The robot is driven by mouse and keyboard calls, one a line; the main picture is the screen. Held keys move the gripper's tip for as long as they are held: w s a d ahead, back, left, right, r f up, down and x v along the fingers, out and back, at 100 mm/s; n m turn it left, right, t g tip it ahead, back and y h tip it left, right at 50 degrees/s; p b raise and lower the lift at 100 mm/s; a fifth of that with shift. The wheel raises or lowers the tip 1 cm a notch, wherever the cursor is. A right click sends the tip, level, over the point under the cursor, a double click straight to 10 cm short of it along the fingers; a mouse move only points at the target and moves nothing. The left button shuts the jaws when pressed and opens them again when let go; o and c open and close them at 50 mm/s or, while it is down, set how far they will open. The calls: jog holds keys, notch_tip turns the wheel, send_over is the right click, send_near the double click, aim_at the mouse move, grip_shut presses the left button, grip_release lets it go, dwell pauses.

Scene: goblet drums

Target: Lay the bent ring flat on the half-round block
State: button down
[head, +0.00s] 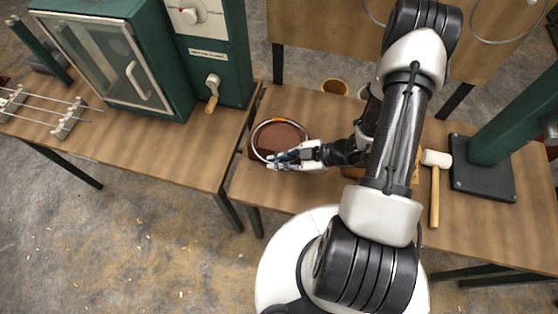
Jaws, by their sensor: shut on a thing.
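The bent ring (253,141) is a thin pale metal hoop with an orange patch on its far side. It shows over the brown half-round block (281,138) at the left end of the bench. My gripper (275,160) is shut on the near side of the ring, and its fingers hide part of it. From this view I cannot tell whether the ring touches the block or hangs just above it. The block's near right part is hidden behind my gripper.
A white-headed mallet (435,185) lies right of my arm. A green post on a black base (483,168) stands at the right. A green oven-like cabinet (115,65) stands on the left bench. A small round container (334,87) is behind the block. My arm hides the bench's middle.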

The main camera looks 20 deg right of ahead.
jog(key=shift+f+t, duration=0.1)
jog(key=shift+t, duration=0.2)
jog(key=shift+f, duration=0.1)
jog(key=shift+f+b, duration=0.5)
jog(key=c, duration=1.7)
grip_release()
jog(key=shift+o, duration=0.3)
jog(key=o, duration=0.5)
jog(key=shift+r, duration=0.1)
jog(key=shift+o, duration=0.2)
jog(key=shift+d, duration=0.1)
